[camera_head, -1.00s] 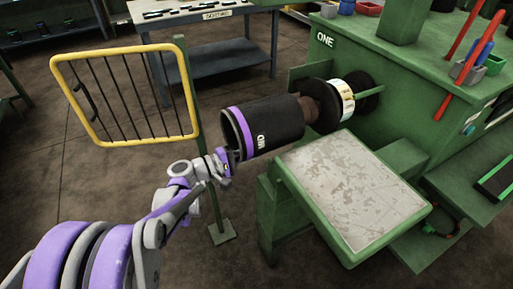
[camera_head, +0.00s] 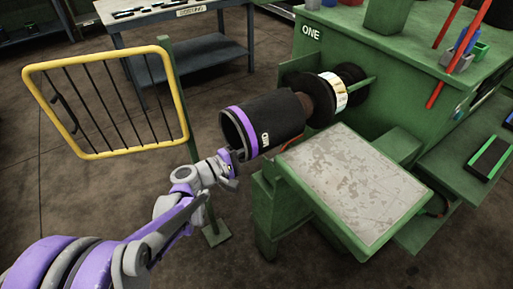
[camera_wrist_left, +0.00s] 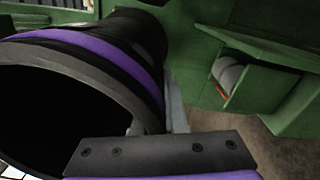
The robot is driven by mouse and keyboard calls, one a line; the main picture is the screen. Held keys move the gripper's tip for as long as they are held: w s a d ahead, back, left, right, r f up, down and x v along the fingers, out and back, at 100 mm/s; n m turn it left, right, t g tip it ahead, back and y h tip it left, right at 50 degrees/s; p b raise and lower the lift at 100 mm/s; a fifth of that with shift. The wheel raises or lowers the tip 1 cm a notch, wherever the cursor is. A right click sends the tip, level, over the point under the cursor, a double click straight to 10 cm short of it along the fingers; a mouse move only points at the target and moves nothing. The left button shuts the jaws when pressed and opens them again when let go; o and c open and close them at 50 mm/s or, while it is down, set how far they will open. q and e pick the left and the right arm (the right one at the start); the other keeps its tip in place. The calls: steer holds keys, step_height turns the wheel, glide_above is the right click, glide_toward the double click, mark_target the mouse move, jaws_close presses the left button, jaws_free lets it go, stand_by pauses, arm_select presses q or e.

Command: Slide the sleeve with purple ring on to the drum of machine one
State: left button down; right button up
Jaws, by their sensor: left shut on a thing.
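The black sleeve with the purple ring (camera_head: 275,121) is at the drum of machine one, its far end around or against the brown drum (camera_head: 316,97). Its purple-ringed open end faces me, to the left. My left gripper (camera_head: 236,158) is shut on the rim at that near end. In the left wrist view the sleeve's purple ring (camera_wrist_left: 95,50) and dark open mouth fill the left side, with the gripper (camera_wrist_left: 160,150) at its lower edge. How far the sleeve covers the drum is hard to tell. My right gripper is out of view.
Machine one (camera_head: 400,60) is a green body marked ONE. A green-framed worn table (camera_head: 350,180) stands below and right of the sleeve. A yellow barred gate (camera_head: 105,100) on a green post is at left. A work table (camera_head: 175,20) stands behind. Floor at left is clear.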

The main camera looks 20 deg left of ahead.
arm_select(q)
steer(key=shift+x, duration=3.75)
steer(key=shift+f, duration=0.1)
steer(key=shift+w+f+b, duration=0.1)
steer(key=shift+f+b, duration=0.5)
steer(key=shift+f, duration=0.15)
steer(key=c, duration=0.8)
jaws_free()
